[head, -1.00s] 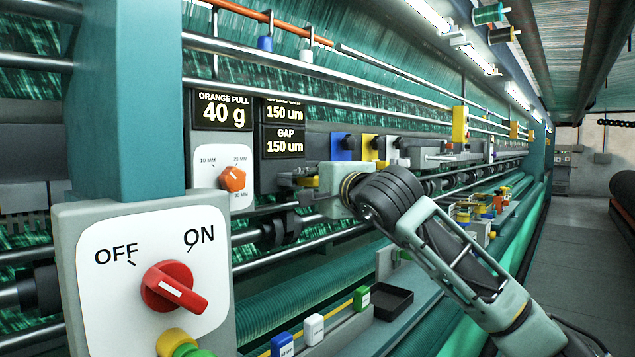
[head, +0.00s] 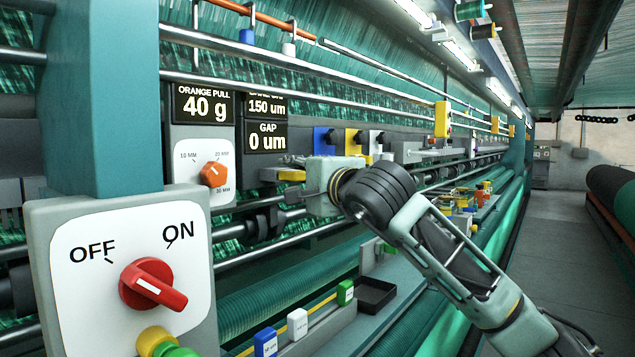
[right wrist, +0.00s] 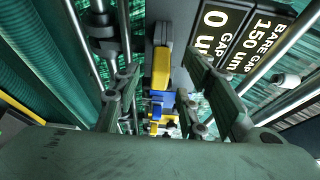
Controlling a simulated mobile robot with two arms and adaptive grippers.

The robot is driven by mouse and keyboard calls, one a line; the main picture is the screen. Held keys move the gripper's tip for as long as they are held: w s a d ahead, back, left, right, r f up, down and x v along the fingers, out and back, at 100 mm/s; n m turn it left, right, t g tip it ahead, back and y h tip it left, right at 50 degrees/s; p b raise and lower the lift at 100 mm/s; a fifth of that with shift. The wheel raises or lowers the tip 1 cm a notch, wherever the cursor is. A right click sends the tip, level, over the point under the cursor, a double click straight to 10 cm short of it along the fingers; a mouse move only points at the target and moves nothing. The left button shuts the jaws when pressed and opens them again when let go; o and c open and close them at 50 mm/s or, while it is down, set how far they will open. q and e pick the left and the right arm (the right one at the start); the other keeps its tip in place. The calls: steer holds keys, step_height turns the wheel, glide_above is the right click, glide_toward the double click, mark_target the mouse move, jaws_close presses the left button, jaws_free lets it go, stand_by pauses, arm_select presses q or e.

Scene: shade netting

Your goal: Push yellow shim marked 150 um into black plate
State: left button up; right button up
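A yellow shim (head: 292,175) sits at the dark machine part just beyond my right gripper (head: 297,183) in the head view. In the right wrist view the yellow shim (right wrist: 161,68) lies ahead between the two fingers of the right gripper (right wrist: 162,75). The fingers are spread apart, with space on both sides of the shim, so the gripper is open and not holding it. The shim's marking cannot be read. The black plate is partly hidden by the gripper, and its contact with the shim cannot be made out. My left gripper is not in view.
The gap display (head: 267,137) reads 0 um. A switch panel (head: 120,275) with a red knob stands at front left. Blue, white and green blocks stand along the lower rail beside a black tray (head: 375,295). The aisle at right is clear.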

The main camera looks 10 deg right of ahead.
steer(key=v, duration=0.9)
steer(key=shift+s, duration=0.2)
steer(key=shift+f, duration=0.1)
